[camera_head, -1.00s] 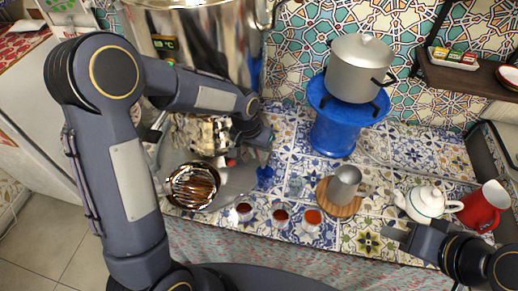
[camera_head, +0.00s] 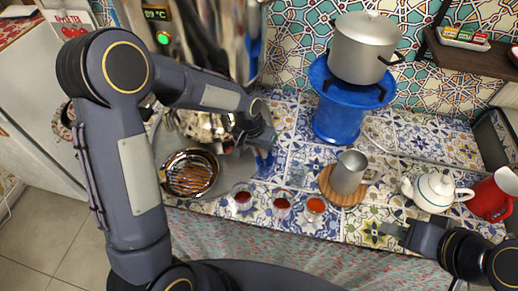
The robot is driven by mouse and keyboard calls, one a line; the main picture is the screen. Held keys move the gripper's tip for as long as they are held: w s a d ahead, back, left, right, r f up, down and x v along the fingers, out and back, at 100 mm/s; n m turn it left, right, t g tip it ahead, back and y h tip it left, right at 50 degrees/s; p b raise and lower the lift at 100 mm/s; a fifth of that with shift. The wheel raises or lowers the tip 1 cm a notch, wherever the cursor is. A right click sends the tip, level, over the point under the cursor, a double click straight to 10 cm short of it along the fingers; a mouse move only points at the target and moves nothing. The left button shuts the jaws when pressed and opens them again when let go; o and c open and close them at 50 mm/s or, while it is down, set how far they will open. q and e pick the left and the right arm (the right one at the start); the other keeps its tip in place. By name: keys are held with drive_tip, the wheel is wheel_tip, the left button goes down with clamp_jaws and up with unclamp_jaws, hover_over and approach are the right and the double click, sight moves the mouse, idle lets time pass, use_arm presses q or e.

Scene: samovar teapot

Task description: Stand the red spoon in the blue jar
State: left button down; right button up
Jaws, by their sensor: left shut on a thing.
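The blue jar (camera_head: 265,163) is a small, dark blue vessel at the front of the counter, right of the metal bowl. My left gripper (camera_head: 262,142) points down just above it, very close to its rim. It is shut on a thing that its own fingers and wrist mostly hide. I take this to be the red spoon, whose red I cannot make out now. Whether its tip is inside the jar I cannot tell. My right gripper (camera_head: 395,231) is low at the right, in front of the white teapot, and seems empty; its jaw gap is unclear.
A metal bowl (camera_head: 190,188) stands left of the jar. Several small glasses of tea (camera_head: 282,203) line the front edge. A grey mug (camera_head: 350,172) sits on a wooden coaster. Right are a white teapot (camera_head: 434,191) and red pitcher (camera_head: 492,197). A blue stove (camera_head: 338,118) carries a pot (camera_head: 362,52).

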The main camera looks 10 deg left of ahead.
use_arm(q)
drive_tip(key=c, duration=1.4)
unclamp_jaws()
drive_tip(key=shift+o, duration=0.2)
drive_tip(key=v, duration=0.7)
drive_tip(key=shift+r, duration=0.35)
